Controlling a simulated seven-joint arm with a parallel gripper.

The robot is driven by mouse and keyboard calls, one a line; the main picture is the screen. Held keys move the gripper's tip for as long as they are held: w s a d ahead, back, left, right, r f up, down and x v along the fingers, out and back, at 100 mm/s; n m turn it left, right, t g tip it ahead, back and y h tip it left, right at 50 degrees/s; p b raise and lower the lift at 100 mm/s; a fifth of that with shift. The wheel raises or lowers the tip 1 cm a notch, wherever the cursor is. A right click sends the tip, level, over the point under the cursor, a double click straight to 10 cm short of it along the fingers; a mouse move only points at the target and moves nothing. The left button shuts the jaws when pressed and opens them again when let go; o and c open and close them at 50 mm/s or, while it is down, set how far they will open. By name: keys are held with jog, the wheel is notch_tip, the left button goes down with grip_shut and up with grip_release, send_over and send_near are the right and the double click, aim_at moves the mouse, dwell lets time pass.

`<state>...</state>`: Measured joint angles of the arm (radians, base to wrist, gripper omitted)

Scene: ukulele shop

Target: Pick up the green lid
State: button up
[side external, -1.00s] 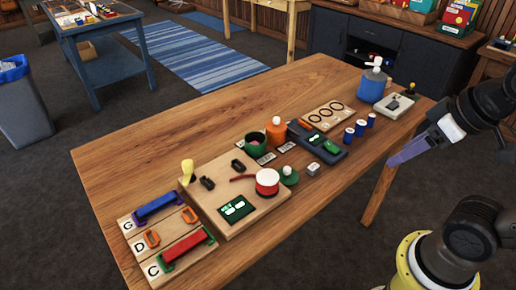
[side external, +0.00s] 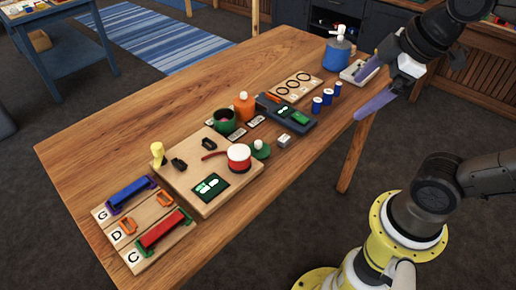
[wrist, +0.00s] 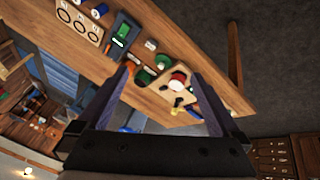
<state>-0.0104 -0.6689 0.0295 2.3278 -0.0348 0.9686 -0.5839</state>
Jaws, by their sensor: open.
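The green lid (side external: 260,150), a round disc with a pale knob, lies on the wooden table (side external: 110,137) beside the red-and-white drum-shaped piece (side external: 239,157). The lid also shows small in the wrist view (wrist: 163,62), between the fingers in the picture. A green pot (side external: 224,120) with a dark reddish inside stands behind it to the left. My gripper (side external: 356,98) is open and empty, its two purple fingers spread near the table's right end, well apart from the lid. It also shows in the wrist view (wrist: 162,72).
A small white cube (side external: 284,140) lies right of the lid. A wooden board (side external: 200,195) with parts lies to its left. An orange bottle (side external: 244,106), a dark grey device (side external: 288,112) and blue cylinders (side external: 317,104) stand behind. A blue jug (side external: 337,54) is near my gripper.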

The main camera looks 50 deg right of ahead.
jog(key=w+a+r+n+g, duration=0.1)
jog(key=w+r+n+g, duration=0.1)
jog(key=w+n, duration=0.65)
jog(key=n+g+h, duration=0.1)
jog(key=n+g, duration=0.2)
jog(key=n, duration=0.2)
send_over(258, 142)
notch_tip(258, 142, down, 19)
jog(key=shift+w+a, duration=0.1)
jog(key=shift+f, duration=3.25)
jog(key=shift+c, duration=0.3)
jog(key=c, duration=1.1)
jog(key=shift+o, duration=0.2)
